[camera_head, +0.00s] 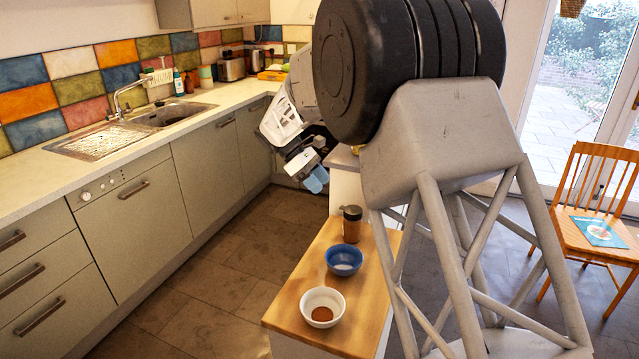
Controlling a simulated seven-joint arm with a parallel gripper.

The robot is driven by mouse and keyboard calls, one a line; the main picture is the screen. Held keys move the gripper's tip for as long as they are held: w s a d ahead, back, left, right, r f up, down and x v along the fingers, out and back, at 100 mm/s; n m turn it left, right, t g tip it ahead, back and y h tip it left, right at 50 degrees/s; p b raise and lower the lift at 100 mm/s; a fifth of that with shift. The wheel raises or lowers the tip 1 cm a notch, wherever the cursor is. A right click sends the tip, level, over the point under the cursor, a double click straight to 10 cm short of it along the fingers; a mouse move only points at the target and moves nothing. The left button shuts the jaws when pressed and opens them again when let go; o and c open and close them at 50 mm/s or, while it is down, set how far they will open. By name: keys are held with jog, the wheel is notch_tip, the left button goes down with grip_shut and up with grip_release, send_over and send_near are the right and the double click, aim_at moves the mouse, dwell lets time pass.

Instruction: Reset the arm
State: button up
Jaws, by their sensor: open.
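My gripper (314,178) shows near the middle of the head view, at the end of my arm, with pale blue fingertips pointing down. It is open, and I see nothing between its fingers. It hangs over the floor, left of and above the far end of a wooden-topped counter (288,309). It appears apart from everything around it. My large black arm joint and grey frame hide much of the middle and right of the view.
On the wooden top stand a white bowl (310,301) with brown contents, a blue bowl (343,258) with white contents and a brown jar (351,226) with a dark lid. A counter with a sink (168,113) runs along the left. A wooden chair (590,215) stands right. Floor between counters is clear.

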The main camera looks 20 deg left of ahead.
jog(key=s+d+r+m+y, duration=0.2)
jog(key=s+d+r+m, duration=0.15)
jog(key=d, duration=0.75)
jog(key=s+d+r+m+y, duration=0.15)
jog(key=s+d+r, duration=0.3)
jog(key=d, duration=0.65)
jog(key=s+d+r+m+y, duration=0.25)
jog(key=s+d+r, duration=0.2)
jog(key=d, duration=0.65)
jog(key=s+d+f+m+t+y, duration=0.1)
jog(key=s+d+f+m, duration=0.1)
jog(key=s+d, duration=0.4)
jog(key=s+d+f+m+y, duration=0.1)
jog(key=s+d+m, duration=0.4)
jog(key=s, duration=0.8)
jog(key=s+d+f+m+t+y, duration=0.1)
jog(key=s+d+f+m, duration=0.2)
jog(key=s+d, duration=0.5)
jog(key=shift+s+m+t, duration=0.3)
jog(key=shift+s+m, duration=0.05)
jog(key=shift+s, duration=0.65)
